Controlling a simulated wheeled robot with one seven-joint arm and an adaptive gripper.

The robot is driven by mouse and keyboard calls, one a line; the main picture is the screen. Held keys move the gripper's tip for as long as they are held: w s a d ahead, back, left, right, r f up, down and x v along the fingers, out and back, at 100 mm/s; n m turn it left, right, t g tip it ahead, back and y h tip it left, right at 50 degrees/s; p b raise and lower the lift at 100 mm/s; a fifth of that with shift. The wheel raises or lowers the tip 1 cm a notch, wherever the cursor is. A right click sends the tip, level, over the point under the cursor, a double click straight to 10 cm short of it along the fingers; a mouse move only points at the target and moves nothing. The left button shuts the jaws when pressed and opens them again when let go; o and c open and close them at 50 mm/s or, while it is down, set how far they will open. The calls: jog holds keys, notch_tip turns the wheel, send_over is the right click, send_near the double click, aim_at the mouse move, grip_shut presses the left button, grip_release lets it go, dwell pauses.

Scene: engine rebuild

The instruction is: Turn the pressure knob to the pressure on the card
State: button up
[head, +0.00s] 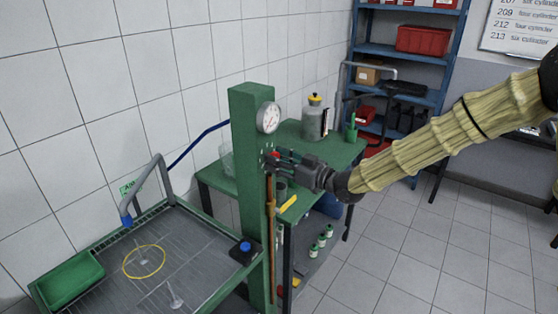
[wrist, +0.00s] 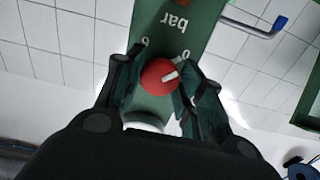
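The red pressure knob (wrist: 158,77) with a white pointer mark sits on the green post (head: 249,165). In the wrist view its pointer aims up and to the right, near a scale figure. "bar" is printed on the post, upside down in that view. My gripper (head: 277,160) is at the knob, one finger on each side, and the fingers appear to press on it. The white round gauge (head: 268,117) is on the post above the knob; its reading is too small to tell. I cannot pick out a readable pressure card.
A wall chart (head: 520,25) lists numbers with cylinder types. A green bench (head: 340,150) with a grey canister (head: 315,122) stands behind the post. A wash tray (head: 195,230) with a green bin (head: 70,280) is at left. Open floor lies at right.

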jog(key=c, duration=0.4)
jog(key=shift+f+m, duration=0.1)
jog(key=shift+m, duration=0.3)
jog(key=shift+m+b, duration=1.5)
jog(key=shift+m, duration=7)
jog(key=o, duration=1.1)
jog(key=shift+c, duration=0.2)
